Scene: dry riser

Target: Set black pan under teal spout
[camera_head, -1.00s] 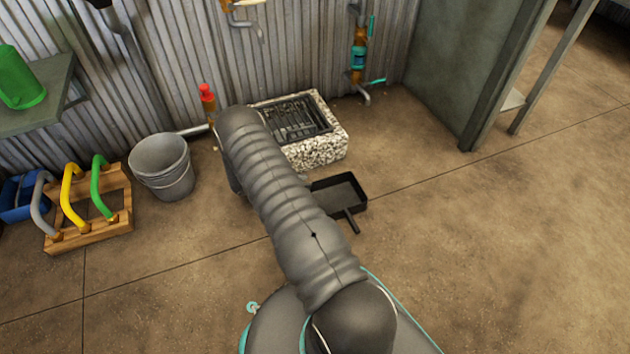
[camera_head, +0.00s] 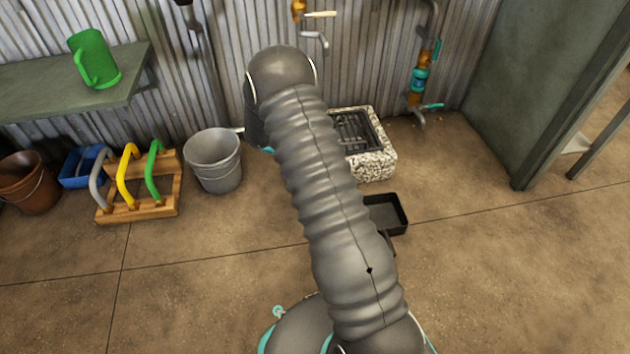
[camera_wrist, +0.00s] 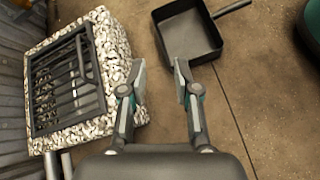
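The black pan (camera_head: 388,214) sits on the floor right of my arm and in front of the stone drain box; my arm partly covers it. In the wrist view the pan (camera_wrist: 187,33) lies beyond my fingertips, with its handle toward the upper right. The teal spout (camera_head: 420,116) is on the pipe with the teal valve, low on the wall behind the drain box's right side. My gripper (camera_wrist: 158,75) is open and empty, its fingers apart and not visibly holding anything. In the head view my gripper is hidden behind my arm.
The stone drain box (camera_head: 376,164) with a dark grate stands against the wall. A grey bucket (camera_head: 215,162), a wooden rack (camera_head: 138,207) with coloured handles, a blue bin (camera_head: 84,168) and a brown bucket (camera_head: 30,186) stand left. Floor at right is clear.

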